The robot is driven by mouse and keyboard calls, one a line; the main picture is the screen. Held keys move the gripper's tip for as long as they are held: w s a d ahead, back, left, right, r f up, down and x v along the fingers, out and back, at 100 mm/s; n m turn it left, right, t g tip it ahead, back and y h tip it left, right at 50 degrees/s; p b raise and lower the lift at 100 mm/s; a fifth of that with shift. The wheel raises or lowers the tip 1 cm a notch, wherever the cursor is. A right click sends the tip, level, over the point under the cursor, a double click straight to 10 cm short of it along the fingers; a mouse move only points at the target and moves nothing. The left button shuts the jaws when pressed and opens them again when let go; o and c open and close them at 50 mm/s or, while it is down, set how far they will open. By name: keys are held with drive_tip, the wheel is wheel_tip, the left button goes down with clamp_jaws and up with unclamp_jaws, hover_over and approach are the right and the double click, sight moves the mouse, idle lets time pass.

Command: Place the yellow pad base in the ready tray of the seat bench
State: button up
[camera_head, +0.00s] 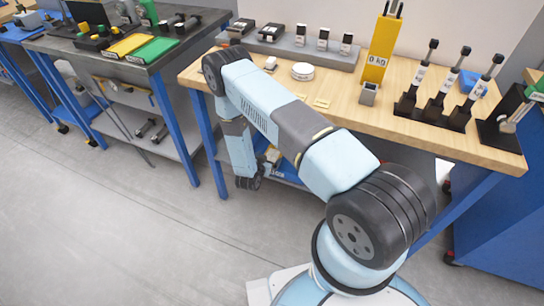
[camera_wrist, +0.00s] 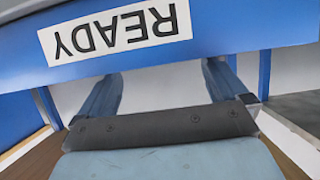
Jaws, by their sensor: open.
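The seat bench appears to be the wooden-topped bench (camera_head: 225,75) with blue legs. Low beneath it, a blue tray (camera_head: 280,172) with a pale label shows partly behind my arm. In the wrist view the blue tray wall (camera_wrist: 250,30) carries an upside-down READY label and crosses the top. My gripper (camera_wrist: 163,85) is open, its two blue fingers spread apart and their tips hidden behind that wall. I cannot make out the yellow pad base for certain; a small yellow patch (camera_head: 272,154) shows by the tray. The tray's inside is hidden.
The bench top holds a yellow 0 kg stand (camera_head: 379,50), black holders with upright handles (camera_head: 445,95), and white discs (camera_head: 302,71). A metal bench (camera_head: 95,60) at left bears flat yellow (camera_head: 128,45) and green (camera_head: 153,50) pieces. The front-left floor is clear.

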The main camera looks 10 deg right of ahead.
drive_tip(key=v, duration=0.6)
drive_tip(key=shift+s+a+r, duration=0.2)
drive_tip(key=shift+s+a, duration=0.05)
